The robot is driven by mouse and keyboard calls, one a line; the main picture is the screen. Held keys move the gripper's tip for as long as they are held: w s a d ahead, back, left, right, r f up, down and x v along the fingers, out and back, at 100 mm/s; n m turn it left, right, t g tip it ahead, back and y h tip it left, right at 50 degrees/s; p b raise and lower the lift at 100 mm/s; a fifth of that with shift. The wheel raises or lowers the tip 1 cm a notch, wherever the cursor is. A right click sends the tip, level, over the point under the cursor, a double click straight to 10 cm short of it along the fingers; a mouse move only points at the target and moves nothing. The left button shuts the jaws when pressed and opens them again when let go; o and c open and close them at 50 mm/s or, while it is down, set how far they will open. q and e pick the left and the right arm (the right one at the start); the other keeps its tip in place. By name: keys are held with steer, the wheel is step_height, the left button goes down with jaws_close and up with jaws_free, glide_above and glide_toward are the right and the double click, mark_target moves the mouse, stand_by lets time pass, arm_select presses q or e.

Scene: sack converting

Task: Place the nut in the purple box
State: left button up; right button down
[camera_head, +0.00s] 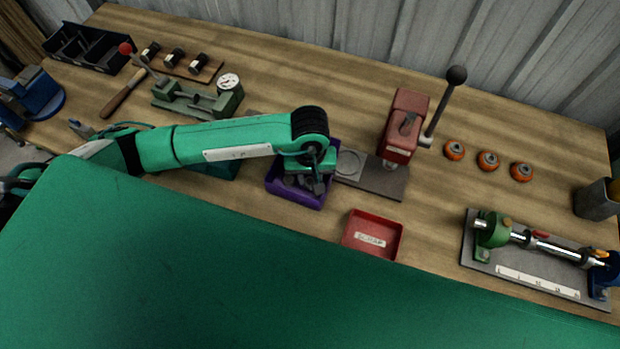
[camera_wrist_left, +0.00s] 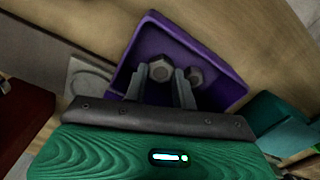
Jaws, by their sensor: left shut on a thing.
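The purple box (camera_head: 288,197) stands on the bench, partly hidden under my left arm. It also shows in the left wrist view (camera_wrist_left: 150,38). My left gripper (camera_head: 314,183) reaches down over the box. In the left wrist view my left gripper (camera_wrist_left: 161,80) is shut on a grey hex nut (camera_wrist_left: 160,69), held between its fingertips. Another grey nut (camera_wrist_left: 195,76) shows inside the box, just beside the right-hand finger. Whether the held nut touches the box floor cannot be told. My right gripper is not in view.
A red scrap tray (camera_head: 372,233) lies in front of the box. A red lever press (camera_head: 400,135) on a grey plate stands close to its right. A teal box (camera_head: 223,166) is mostly hidden under my arm. Several orange rollers (camera_head: 488,160) stand farther right.

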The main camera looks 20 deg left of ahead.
mark_target(310, 180)
arm_select(q)
step_height(310, 180, down, 3)
steer(key=shift+f+p, duration=0.1)
steer(key=shift+p, duration=0.25)
steer(key=shift+f, duration=0.1)
steer(key=o, duration=0.7)
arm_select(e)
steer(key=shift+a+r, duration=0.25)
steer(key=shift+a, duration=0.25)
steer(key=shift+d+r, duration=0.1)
